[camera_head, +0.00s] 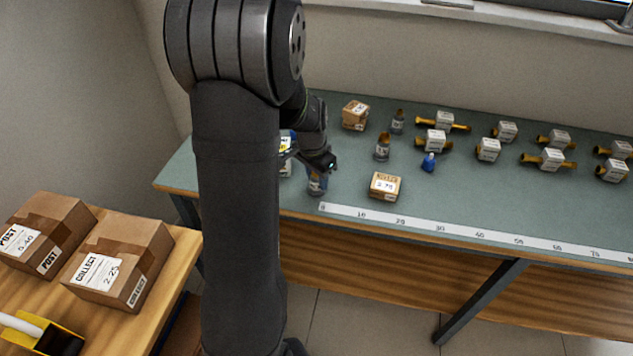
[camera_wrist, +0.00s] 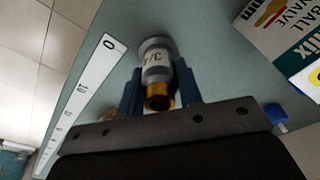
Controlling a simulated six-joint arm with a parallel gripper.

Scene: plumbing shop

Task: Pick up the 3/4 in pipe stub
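The 3/4 in pipe stub (camera_wrist: 157,68) has a grey body with a white label reading 3/4 and a brass-coloured end that faces the wrist camera. My gripper (camera_wrist: 158,82) has its two blue fingers on either side of the stub, close against it with no clear gap. In the head view my gripper (camera_head: 318,165) is at the bench's front left, over the stub (camera_head: 316,184), near the ruler's 0 end. I cannot tell whether the stub's foot touches the bench.
The ruler strip (camera_head: 440,226) runs along the bench's front edge. A small carton (camera_head: 385,186) is to the right, with brass-ended fittings (camera_head: 549,159) and a blue piece (camera_head: 429,162) beyond. A valve box (camera_wrist: 285,35) is near the gripper. Parcels (camera_head: 117,260) sit on a side table.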

